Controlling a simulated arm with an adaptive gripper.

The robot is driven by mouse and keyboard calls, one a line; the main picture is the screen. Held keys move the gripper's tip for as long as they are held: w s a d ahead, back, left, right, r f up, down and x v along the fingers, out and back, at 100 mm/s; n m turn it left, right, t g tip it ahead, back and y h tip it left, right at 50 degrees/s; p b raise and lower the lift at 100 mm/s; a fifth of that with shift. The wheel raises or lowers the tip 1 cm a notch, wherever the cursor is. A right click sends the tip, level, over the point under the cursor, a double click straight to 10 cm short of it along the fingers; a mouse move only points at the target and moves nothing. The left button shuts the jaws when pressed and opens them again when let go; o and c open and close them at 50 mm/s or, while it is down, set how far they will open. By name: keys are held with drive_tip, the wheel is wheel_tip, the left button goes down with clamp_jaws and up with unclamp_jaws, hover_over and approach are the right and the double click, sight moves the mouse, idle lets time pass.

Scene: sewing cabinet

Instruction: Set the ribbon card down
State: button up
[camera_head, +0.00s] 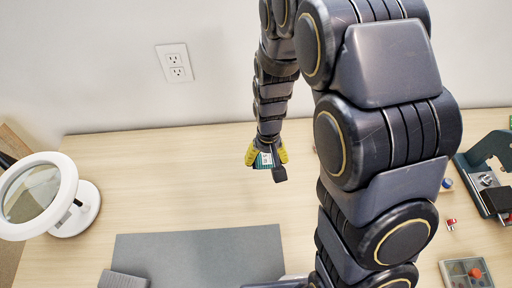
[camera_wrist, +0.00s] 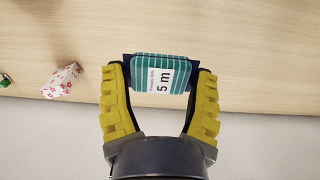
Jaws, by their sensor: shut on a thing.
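The ribbon card (camera_wrist: 152,70) is teal with pale stripes and a white label reading "5 m". It sits between the two yellow-padded fingers of my gripper (camera_wrist: 160,82) in the wrist view, and the fingers are shut on its sides. In the head view the card (camera_head: 264,160) shows small between the fingers of my gripper (camera_head: 267,158), near the back of the wooden table (camera_head: 200,185). A dark piece hangs by the card there. I cannot tell how high the card is above the table.
A grey mat (camera_head: 200,255) lies at the front, with a grey block (camera_head: 123,279) on it. A white magnifier lamp (camera_head: 75,210) stands at left. A teal machine (camera_head: 490,160) and a compartment tray (camera_head: 466,273) are at right. A floral box (camera_wrist: 62,81) shows in the wrist view.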

drive_tip(key=w+f, duration=0.2)
drive_tip(key=w, duration=0.1)
drive_tip(key=w+a+f, duration=0.1)
drive_tip(key=w+f, duration=0.2)
drive_tip(key=w, duration=0.1)
drive_tip(key=w+f, duration=0.3)
drive_tip(key=shift+w+a+f, duration=0.2)
drive_tip(key=shift+w+a, duration=0.05)
drive_tip(key=shift+w+f, duration=0.1)
drive_tip(key=shift+f, duration=1.5)
drive_tip(key=shift+f, duration=0.1)
drive_tip(key=o, duration=0.8)
